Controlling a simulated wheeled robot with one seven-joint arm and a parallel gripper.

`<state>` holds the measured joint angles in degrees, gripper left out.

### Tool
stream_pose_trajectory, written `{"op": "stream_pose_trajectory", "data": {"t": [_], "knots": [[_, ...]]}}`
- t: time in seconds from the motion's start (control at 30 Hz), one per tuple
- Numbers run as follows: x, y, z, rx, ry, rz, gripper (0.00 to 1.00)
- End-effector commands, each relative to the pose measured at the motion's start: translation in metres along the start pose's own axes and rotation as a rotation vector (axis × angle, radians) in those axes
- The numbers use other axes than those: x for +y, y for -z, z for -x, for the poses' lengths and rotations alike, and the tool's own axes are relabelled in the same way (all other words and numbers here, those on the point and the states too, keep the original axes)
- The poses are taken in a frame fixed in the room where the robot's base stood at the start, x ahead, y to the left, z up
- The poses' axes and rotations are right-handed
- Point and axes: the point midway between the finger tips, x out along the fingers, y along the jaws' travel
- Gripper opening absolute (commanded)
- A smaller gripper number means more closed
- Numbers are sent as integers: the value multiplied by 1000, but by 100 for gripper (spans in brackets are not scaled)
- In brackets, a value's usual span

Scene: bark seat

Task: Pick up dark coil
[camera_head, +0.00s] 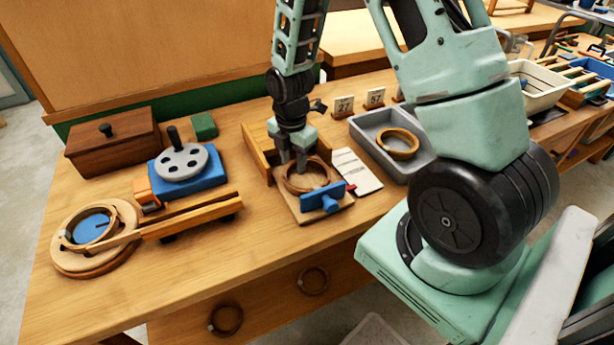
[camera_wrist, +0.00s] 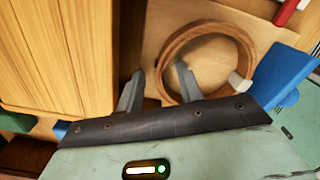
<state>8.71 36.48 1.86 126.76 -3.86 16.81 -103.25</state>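A brown wooden-looking coil (camera_head: 321,187) lies on a small board with a blue clamp at the middle of the bench. In the wrist view the coil (camera_wrist: 207,31) shows a pale tag on its right side. My gripper (camera_head: 292,160) points down at the coil's left rim. In the wrist view my gripper (camera_wrist: 160,80) is open, with its right finger over the ring's inside and its left finger outside. I cannot tell how far the tips are above the board. A lighter coil (camera_head: 398,153) lies in a grey tray (camera_head: 365,150).
A third ring rests on a round wooden stand (camera_head: 75,267) at the left. A blue fixture with a grey disc (camera_head: 182,162), a brown box (camera_head: 110,145) and a wooden block (camera_wrist: 60,50) stand nearby. A white card (camera_head: 355,172) lies right of the board. The bench's front strip is clear.

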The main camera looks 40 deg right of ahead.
Motion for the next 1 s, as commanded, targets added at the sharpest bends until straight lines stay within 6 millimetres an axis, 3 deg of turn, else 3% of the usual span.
{"op": "stream_pose_trajectory", "data": {"t": [0.03,0.17,0.57,1.0], "knots": [[0,0,0,0,0,0,37],[0,0,0,0,0,-1,0],[0,0,6,0,-2,-1,0],[1,-1,84,-1,-4,-2,0]]}}
